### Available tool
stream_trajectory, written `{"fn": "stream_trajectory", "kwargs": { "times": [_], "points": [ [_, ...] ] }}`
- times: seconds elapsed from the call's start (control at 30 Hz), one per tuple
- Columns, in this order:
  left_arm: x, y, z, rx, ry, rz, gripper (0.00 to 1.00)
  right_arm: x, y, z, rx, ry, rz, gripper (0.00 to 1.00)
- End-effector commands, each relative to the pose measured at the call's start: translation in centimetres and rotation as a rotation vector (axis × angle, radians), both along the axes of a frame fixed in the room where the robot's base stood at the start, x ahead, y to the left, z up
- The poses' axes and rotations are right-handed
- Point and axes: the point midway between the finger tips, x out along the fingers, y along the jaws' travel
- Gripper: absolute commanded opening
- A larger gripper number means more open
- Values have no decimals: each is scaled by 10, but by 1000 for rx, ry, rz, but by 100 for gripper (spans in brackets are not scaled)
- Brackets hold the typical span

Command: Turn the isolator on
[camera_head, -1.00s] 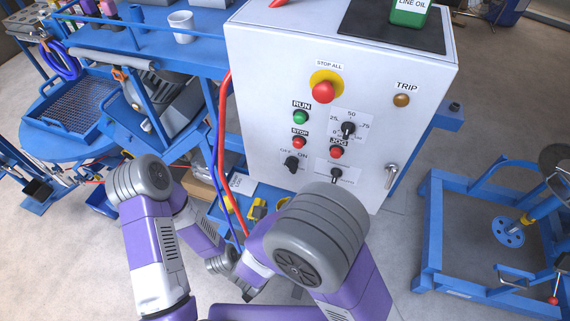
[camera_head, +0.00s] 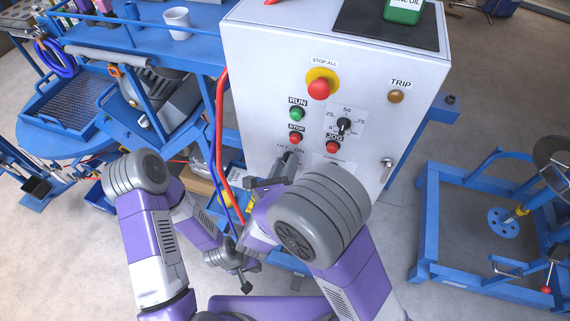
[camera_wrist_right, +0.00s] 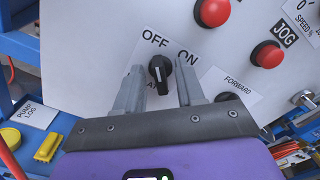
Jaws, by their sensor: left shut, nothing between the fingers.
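The isolator knob (camera_wrist_right: 160,68) is a black rotary handle on the white panel, below the OFF and ON labels. In the right wrist view its long axis is nearly upright, its upper end nearer OFF. My right gripper (camera_wrist_right: 159,85) is open, one finger on each side of the knob, with visible gaps. In the head view the right gripper (camera_head: 275,172) is at the panel's lower left and hides the knob. My left gripper (camera_head: 243,281) is shut and empty, low in front of the cabinet, away from the knob.
The panel (camera_head: 255,70) also carries a red STOP ALL button (camera_head: 319,88), a green RUN button (camera_head: 297,114), red STOP (camera_head: 296,138) and JOG (camera_head: 333,147) buttons and a speed knob (camera_head: 344,125). A red hose (camera_head: 220,130) runs along the cabinet's left edge.

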Motion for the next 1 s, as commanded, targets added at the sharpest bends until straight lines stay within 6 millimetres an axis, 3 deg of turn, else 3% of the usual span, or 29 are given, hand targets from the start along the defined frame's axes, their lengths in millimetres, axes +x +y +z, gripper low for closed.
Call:
{"fn": "stream_trajectory", "kwargs": {
  "times": [0.07,0.33,0.67,1.0],
  "points": [
    [0,0,0,0,0,0,0,0,0,0,0,0,0,38],
    [0,0,0,0,0,0,0,0,0,0,0,0,0,0],
    [0,0,-2,0,0,0,0,0,0,0,17,-6,0,0],
    [0,0,-22,0,0,0,0,-1,0,-2,188,-61,0,0]
  ]
}}
